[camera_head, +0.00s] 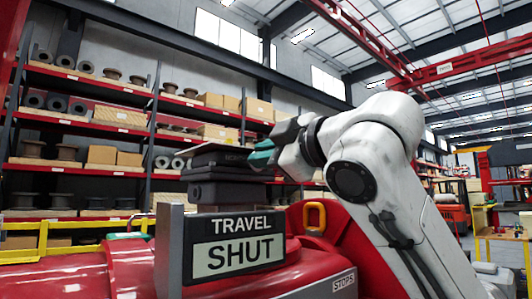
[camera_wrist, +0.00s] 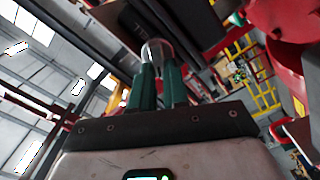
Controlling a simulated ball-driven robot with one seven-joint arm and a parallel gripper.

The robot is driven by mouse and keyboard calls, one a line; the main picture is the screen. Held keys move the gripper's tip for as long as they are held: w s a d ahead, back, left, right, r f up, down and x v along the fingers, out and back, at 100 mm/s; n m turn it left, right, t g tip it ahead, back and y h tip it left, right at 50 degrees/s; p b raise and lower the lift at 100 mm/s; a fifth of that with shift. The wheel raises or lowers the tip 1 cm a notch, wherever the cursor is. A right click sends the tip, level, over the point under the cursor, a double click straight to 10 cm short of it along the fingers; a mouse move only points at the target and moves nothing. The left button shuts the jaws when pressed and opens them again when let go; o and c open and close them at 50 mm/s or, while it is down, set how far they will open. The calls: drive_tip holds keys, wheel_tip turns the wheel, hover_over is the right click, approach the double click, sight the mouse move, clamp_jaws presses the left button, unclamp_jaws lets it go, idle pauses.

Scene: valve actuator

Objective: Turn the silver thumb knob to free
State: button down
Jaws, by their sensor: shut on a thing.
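The silver thumb knob (camera_wrist: 157,50) shows in the wrist view as a shiny rounded piece between the tips of my two green fingers. My gripper (camera_wrist: 160,70) is shut on it. In the head view my gripper (camera_head: 262,156) reaches in from the right to the side of a dark stacked housing (camera_head: 222,190). The knob cannot be made out there, and its turned position cannot be read. The housing's top carries lettering that is only partly legible. A dark body (camera_wrist: 142,18) lies just beyond the knob in the wrist view.
A sign (camera_head: 236,242) reading "TRAVEL SHUT" stands in front of the housing on a red machine body (camera_head: 130,270). An orange loop (camera_head: 314,216) and a "STOPS" label (camera_head: 343,281) sit to its right. Shelves (camera_head: 85,120) with spools and boxes stand behind.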

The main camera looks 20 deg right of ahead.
drive_tip(key=shift+f+n, duration=0.1)
drive_tip(key=shift+n, duration=0.5)
drive_tip(key=c, duration=1.1)
unclamp_jaws()
drive_tip(key=b+v, duration=0.2)
drive_tip(key=v, duration=0.8)
drive_tip(key=shift+s, duration=0.4)
